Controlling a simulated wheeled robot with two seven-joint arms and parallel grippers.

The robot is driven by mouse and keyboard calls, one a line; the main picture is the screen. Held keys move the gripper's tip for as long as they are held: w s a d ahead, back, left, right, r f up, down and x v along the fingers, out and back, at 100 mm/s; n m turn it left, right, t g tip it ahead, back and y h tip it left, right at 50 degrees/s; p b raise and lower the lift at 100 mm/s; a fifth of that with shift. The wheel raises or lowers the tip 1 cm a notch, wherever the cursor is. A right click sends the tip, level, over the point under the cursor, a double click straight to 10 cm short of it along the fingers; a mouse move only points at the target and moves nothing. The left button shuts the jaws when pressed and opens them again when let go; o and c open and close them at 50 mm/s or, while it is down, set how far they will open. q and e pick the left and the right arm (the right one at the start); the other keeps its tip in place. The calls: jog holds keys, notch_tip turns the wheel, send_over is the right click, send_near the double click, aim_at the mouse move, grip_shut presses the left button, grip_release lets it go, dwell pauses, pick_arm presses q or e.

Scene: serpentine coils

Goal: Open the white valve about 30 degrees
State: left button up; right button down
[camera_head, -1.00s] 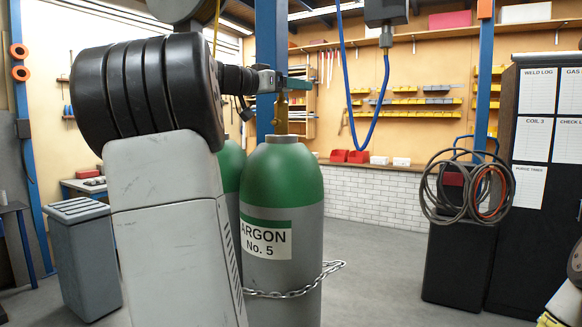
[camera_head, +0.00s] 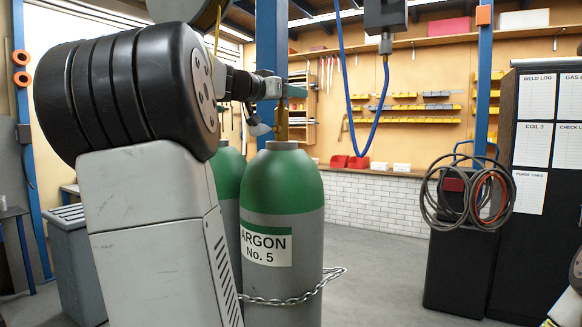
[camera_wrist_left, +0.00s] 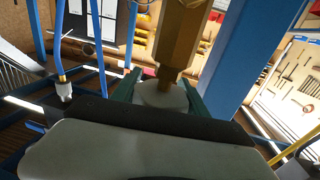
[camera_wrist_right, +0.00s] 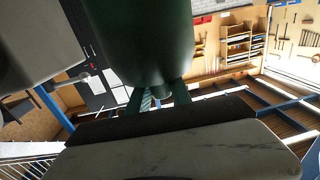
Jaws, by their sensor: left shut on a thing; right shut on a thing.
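In the left wrist view the white valve (camera_wrist_left: 160,96) is a pale rounded knob at the end of a brass body (camera_wrist_left: 181,38). The green fingers of my left gripper (camera_wrist_left: 158,92) are shut on it from both sides. In the head view my left gripper (camera_head: 287,90) is at the top of the brass valve stem (camera_head: 282,127) above the green-and-grey argon cylinder (camera_head: 281,190); the knob is hidden there. In the right wrist view my right gripper (camera_wrist_right: 160,95) is shut on the narrow neck of a dark green cylinder (camera_wrist_right: 145,40). I cannot make it out in the head view.
A second green cylinder (camera_head: 229,172) stands behind my left arm. A chain (camera_head: 295,297) crosses the argon cylinder. A blue hose (camera_head: 386,100) hangs behind. A black cabinet with coiled hoses (camera_head: 467,195) stands right. Bare floor (camera_head: 380,265) lies between.

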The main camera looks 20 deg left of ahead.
pick_arm(q)
jog(key=shift+a+n+y, duration=0.2)
jog(key=shift+n+y, duration=0.45)
jog(key=shift+y, duration=0.3)
jog(key=shift+a+n+y, duration=0.2)
jog(key=shift+n+y, duration=0.4)
jog(key=shift+y, duration=0.4)
jog(key=shift+a+n+y, duration=0.2)
jog(key=shift+n+y, duration=0.45)
jog(key=shift+y, duration=0.3)
jog(key=o, duration=1.4)
jog(key=s, duration=0.4)
jog(key=s+d, duration=0.1)
jog(key=s, duration=0.6)
jog(key=shift+s+d, duration=0.2)
jog(key=shift+s, duration=0.2)
